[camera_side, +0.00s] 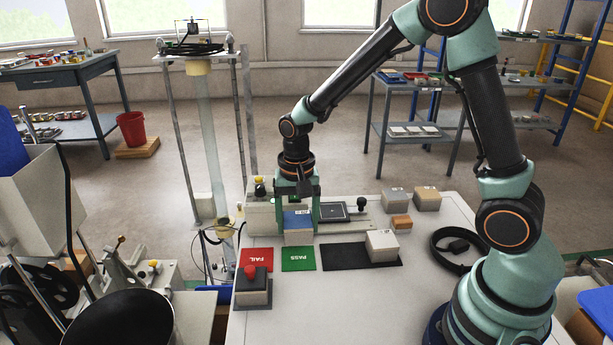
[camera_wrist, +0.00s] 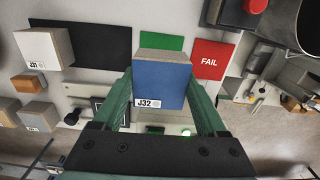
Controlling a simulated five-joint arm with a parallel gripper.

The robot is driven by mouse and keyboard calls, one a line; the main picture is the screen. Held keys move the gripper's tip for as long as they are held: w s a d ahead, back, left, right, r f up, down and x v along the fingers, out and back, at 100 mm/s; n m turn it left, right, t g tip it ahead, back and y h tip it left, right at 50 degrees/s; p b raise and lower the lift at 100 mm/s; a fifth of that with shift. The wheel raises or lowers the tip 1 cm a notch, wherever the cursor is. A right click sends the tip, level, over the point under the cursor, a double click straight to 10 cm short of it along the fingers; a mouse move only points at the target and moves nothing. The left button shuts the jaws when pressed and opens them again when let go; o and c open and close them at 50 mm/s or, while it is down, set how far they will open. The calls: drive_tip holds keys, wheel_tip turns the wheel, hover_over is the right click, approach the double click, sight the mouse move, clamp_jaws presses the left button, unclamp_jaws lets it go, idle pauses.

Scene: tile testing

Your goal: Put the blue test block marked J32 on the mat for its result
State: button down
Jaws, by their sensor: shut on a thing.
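The blue block marked J32 (camera_wrist: 158,84) shows in the wrist view between my green fingers, its label facing the camera. In the side view the block (camera_side: 298,221) is at the front of the testing device (camera_side: 335,222); I cannot tell if it is clear of it. My gripper (camera_side: 298,228) is shut on it. The green PASS mat (camera_side: 298,258) lies just in front, bare. The red FAIL mat (camera_side: 257,257) lies left of it, bare. In the wrist view a green lamp (camera_wrist: 186,131) glows on the device.
A black mat (camera_side: 340,259) right of the PASS mat carries a pale block (camera_side: 382,244), marked J31 in the wrist view. A red-button box (camera_side: 252,288) stands front left. The front table is clear.

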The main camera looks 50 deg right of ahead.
sight(298, 258)
drive_tip(key=shift+f, duration=3.05)
drive_tip(key=shift+f, duration=0.25)
unclamp_jaws()
drive_tip(key=shift+r, duration=3)
